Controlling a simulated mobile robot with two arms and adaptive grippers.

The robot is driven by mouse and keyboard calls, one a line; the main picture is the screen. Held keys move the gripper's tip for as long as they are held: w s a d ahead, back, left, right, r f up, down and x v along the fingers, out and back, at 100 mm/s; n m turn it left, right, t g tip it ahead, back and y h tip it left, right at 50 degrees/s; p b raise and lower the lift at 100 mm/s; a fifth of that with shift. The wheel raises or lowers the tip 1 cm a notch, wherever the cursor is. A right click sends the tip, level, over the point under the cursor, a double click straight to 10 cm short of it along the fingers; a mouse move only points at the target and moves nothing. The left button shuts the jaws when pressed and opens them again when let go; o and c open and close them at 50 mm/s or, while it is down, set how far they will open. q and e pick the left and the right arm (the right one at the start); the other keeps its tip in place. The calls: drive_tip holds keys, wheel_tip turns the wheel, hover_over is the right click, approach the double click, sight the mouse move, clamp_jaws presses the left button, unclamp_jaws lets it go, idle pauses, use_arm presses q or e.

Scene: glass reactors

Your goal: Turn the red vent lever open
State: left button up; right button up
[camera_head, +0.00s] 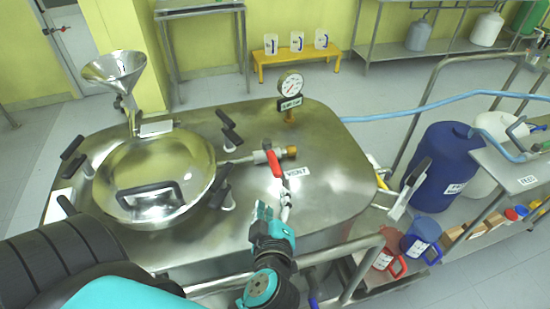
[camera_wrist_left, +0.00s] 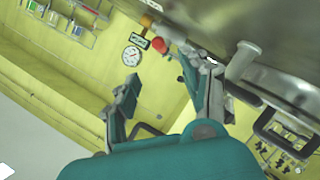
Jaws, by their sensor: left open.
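The red vent lever (camera_head: 274,163) sits on a small valve with a brass end on the steel reactor lid, beside the "VENT" label (camera_head: 298,172). My left gripper (camera_head: 271,209) is open just on the near side of the lever, its fingertips pointing towards it. No contact between them shows. In the left wrist view my left gripper (camera_wrist_left: 166,88) has its two fingers spread wide. My right gripper is not in view.
A pressure gauge (camera_head: 290,85) stands upright behind the valve. Black-handled clamps (camera_head: 229,133) and the round hatch (camera_head: 155,175) lie left of the lever. A metal rail (camera_head: 330,262) runs along the near side. The lid right of the label is clear.

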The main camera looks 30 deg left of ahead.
sight(275, 166)
use_arm(q)
drive_tip(key=x, duration=1.4)
drive_tip(key=shift+w+a+p, duration=0.2)
drive_tip(key=shift+p, duration=0.15)
drive_tip(key=shift+w+a+f, duration=0.15)
drive_tip(key=shift+w+a, duration=0.15)
drive_tip(key=shift+w, duration=0.2)
drive_tip(key=c, duration=0.8)
clamp_jaws()
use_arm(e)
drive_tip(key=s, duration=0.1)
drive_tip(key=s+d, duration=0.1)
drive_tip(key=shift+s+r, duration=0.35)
